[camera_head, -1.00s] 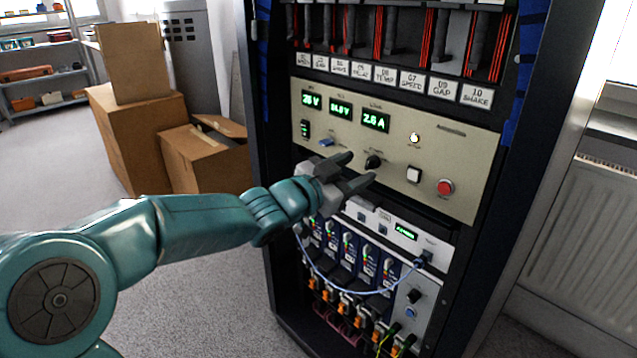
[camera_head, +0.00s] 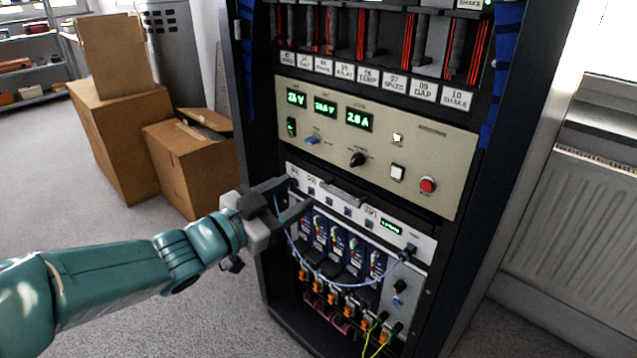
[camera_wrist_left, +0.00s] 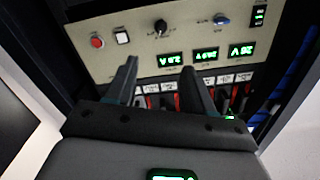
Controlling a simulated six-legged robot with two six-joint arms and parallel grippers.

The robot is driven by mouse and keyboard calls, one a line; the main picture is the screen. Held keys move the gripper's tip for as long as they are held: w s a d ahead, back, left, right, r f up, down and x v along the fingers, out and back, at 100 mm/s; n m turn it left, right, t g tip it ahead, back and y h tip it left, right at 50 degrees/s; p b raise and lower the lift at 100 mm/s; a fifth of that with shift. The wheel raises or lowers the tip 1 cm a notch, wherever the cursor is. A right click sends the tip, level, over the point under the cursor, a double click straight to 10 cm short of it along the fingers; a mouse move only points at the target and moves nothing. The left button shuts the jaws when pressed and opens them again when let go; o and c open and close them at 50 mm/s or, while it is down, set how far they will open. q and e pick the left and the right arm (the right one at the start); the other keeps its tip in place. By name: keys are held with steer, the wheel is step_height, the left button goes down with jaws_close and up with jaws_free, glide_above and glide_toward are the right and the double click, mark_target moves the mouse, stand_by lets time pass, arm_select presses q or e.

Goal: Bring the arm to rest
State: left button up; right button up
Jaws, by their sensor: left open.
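My left arm comes in from the left in the head view. Its gripper (camera_head: 290,199) is open and empty, in front of the white module row just below the beige control panel (camera_head: 440,150). I cannot tell whether a fingertip touches the rack. The panel carries a black knob (camera_head: 357,158), a blue switch (camera_head: 312,140), a white button (camera_head: 397,172), a red button (camera_head: 427,185) and green displays. In the left wrist view the open fingers (camera_wrist_left: 158,80) point at the same panel (camera_wrist_left: 140,45), seen upside down. My right gripper is not in view.
The dark rack (camera_head: 252,110) fills the middle. A light blue cable (camera_head: 340,283) loops across the lower modules near the gripper. Cardboard boxes (camera_head: 110,130) stand on the floor at left. A radiator (camera_head: 567,215) is at right. Grey floor (camera_head: 60,190) is clear at left.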

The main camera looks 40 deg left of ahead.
arm_select(q)
steer(key=w+d+f+n+g+h, duration=0.1)
steer(key=w+d+f+g, duration=0.15)
steer(key=d+f, duration=0.55)
steer(key=w+d+f+n+g+h, duration=0.1)
steer(key=d+f+g+h, duration=0.2)
steer(key=f, duration=0.9)
steer(key=w+d+f+n+g, duration=0.2)
steer(key=d+f, duration=0.5)
steer(key=f, duration=0.3)
steer(key=s+d+f+n+g+y, duration=0.1)
steer(key=s+d+f+n+g, duration=0.15)
steer(key=s+f+g, duration=0.45)
steer(key=s+d+f+n+g+y, duration=0.15)
steer(key=s+d+f, duration=0.25)
steer(key=s+f, duration=0.65)
step_height(320, 180, up, 30)
steer(key=s+m+g+p, duration=0.1)
steer(key=p, duration=3)
steer(key=shift+r+g+h, duration=0.15)
steer(key=shift+g+h, duration=0.15)
steer(key=shift+h, duration=0.15)
